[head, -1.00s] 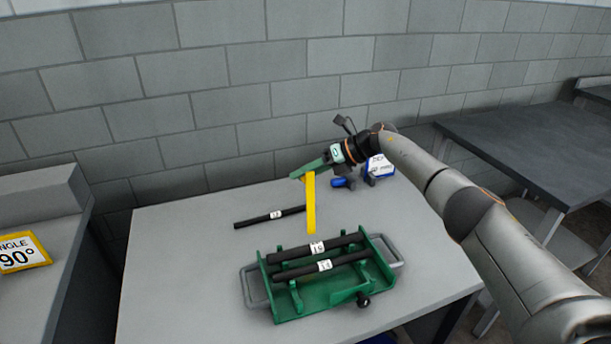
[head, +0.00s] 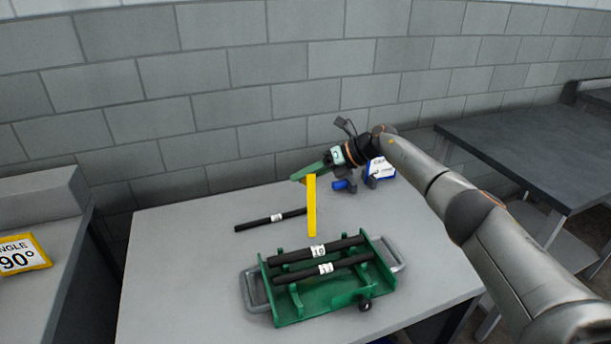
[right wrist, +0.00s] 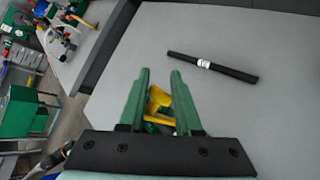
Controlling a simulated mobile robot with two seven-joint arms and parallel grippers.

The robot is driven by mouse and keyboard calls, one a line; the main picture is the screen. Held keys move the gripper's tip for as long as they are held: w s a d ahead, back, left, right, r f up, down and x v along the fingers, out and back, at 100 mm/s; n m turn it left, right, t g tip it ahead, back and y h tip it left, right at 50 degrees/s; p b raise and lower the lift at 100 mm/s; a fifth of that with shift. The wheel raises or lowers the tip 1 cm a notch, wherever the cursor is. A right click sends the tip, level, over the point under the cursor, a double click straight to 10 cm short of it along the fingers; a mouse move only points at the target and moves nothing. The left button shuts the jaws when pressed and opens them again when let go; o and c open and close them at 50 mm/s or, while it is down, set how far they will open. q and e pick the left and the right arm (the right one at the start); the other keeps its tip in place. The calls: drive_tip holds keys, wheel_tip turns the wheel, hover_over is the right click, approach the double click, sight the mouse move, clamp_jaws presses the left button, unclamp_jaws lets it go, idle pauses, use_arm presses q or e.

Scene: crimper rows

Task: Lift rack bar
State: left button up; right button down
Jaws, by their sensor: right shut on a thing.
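A green rack (head: 318,302) with grey handles at both ends stands on the grey table. Two black bars with white labels lie across it, a rear bar (head: 345,243) and a front bar (head: 347,262). A third black bar (head: 256,222) lies loose on the table behind the rack; it also shows in the right wrist view (right wrist: 235,72). My right gripper (head: 304,178) is above the table behind the rack. Its green fingers (right wrist: 159,78) are shut on a yellow bar-shaped piece (head: 311,208), which hangs upright. Its lower end appears just behind the rack. My left gripper is out of view.
A blue-and-white labelled item (head: 380,168) and a small blue object (head: 341,184) are at the back of the table near my right wrist. A block wall is behind. The table's left part is clear. A yellow-framed sign (head: 20,254) sits on the left bench.

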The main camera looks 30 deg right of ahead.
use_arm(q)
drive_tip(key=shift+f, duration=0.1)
use_arm(e)
drive_tip(key=shift+s+a+f, duration=0.1)
drive_tip(key=shift+s+f, duration=0.05)
drive_tip(key=shift+f, duration=0.35)
drive_tip(key=shift+s+a+f, duration=0.1)
drive_tip(key=shift+s+f, duration=0.05)
drive_tip(key=shift+f, duration=0.3)
drive_tip(key=c, duration=0.7)
unclamp_jaws()
drive_tip(key=shift+w, duration=0.1)
drive_tip(key=shift+c, duration=0.2)
drive_tip(key=shift+o, duration=1)
drive_tip(key=shift+w+d, duration=0.1)
drive_tip(key=shift+d, duration=0.05)
